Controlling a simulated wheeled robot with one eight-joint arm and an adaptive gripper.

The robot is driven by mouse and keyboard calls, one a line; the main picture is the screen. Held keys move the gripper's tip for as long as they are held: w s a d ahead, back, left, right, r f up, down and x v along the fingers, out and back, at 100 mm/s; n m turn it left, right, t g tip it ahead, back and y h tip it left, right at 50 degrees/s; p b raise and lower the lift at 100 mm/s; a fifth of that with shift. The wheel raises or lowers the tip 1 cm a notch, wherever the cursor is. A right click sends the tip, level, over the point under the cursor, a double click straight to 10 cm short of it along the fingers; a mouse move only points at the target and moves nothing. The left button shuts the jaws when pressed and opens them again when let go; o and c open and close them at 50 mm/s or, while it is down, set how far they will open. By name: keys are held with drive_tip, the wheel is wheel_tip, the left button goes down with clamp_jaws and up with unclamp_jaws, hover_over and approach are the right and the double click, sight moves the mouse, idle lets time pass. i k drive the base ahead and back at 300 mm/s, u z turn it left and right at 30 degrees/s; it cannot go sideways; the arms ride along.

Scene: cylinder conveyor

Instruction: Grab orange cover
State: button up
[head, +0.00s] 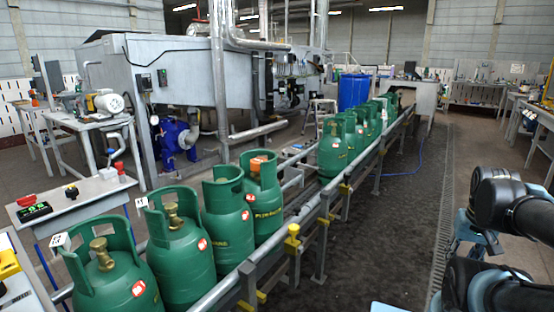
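An orange cover (259,161) shows at the top of a green gas cylinder (264,212), inside or against its collar. This cylinder is the farthest of the near group on the conveyor. Parts of my dark arm show at the right edge of the head view, well apart from the cover. My gripper's fingers cannot be made out, so I see nothing of what it holds.
Several more green cylinders stand on the conveyor, nearer ones (180,262) and a farther group (332,152). The conveyor's side rail (335,187) with yellow-topped posts (292,238) lies between my arm and the cylinders. Dark floor (400,220) right of it is clear.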

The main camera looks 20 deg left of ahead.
sight(255, 162)
drive_tip(key=u, duration=0.4)
drive_tip(key=i, duration=1.3)
drive_tip(key=u, duration=0.65)
